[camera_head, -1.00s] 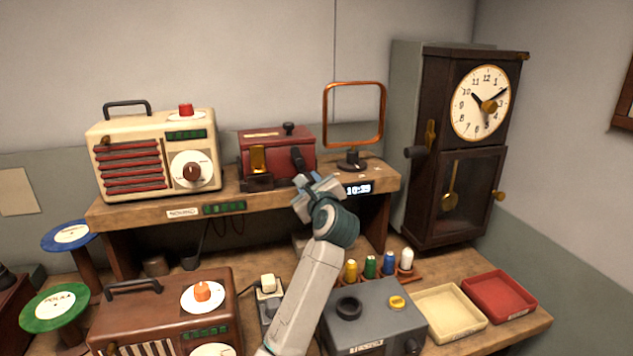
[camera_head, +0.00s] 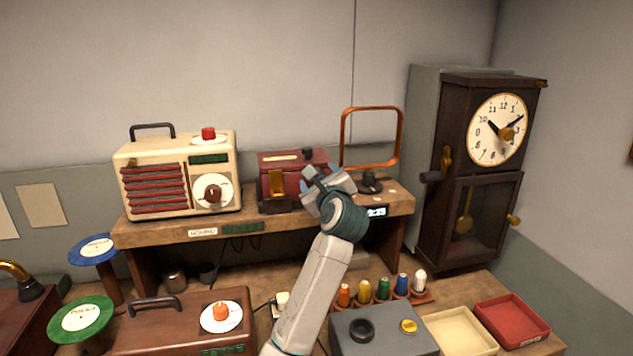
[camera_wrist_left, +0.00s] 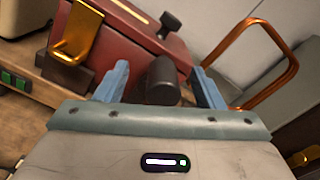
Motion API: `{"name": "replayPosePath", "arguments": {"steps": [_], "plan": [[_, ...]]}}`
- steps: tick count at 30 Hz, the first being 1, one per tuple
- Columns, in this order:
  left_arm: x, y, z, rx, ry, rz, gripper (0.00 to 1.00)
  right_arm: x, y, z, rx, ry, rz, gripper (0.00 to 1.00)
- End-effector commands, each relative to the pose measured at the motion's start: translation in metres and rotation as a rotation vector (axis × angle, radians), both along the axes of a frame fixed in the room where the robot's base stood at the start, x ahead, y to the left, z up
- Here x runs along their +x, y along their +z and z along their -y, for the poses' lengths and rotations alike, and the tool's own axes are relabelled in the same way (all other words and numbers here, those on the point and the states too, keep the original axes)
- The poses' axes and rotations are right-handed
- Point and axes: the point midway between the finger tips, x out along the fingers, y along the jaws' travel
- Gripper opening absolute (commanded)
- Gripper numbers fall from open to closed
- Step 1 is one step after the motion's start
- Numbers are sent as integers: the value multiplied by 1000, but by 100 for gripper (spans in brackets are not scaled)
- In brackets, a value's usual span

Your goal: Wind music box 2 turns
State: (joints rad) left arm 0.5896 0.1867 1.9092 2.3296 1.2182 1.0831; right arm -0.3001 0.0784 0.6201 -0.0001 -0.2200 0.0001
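The music box is a dark red box (camera_head: 280,180) on the wooden shelf, with a brass piece (camera_head: 277,183) on its front and a small black knob (camera_head: 307,153) on top. My left gripper (camera_head: 324,180) is at the box's right side and hides that side in the head view. In the left wrist view, a black crank knob (camera_wrist_left: 161,80) stands between the two blue fingers of my left gripper (camera_wrist_left: 162,86). The fingers are apart, with a gap visible on each side of the knob. My right gripper is not in view.
A cream radio (camera_head: 180,172) stands left of the box. A copper loop frame (camera_head: 343,140) stands close on the right, near my gripper. A tall clock (camera_head: 432,190) is further right. Spools (camera_head: 383,288), a grey box (camera_head: 385,330) and trays (camera_head: 512,322) are below.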

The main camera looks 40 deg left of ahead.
Motion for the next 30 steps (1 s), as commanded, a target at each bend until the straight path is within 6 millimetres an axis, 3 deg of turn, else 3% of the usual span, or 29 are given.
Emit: {"name": "replayPosePath", "arguments": {"steps": [14, 30], "plan": [[-1, -1, 1, -1, -1, -1, 62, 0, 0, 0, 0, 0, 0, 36], [-27, -1, 33, -3, -2, 0, 62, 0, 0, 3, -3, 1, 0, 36]]}}
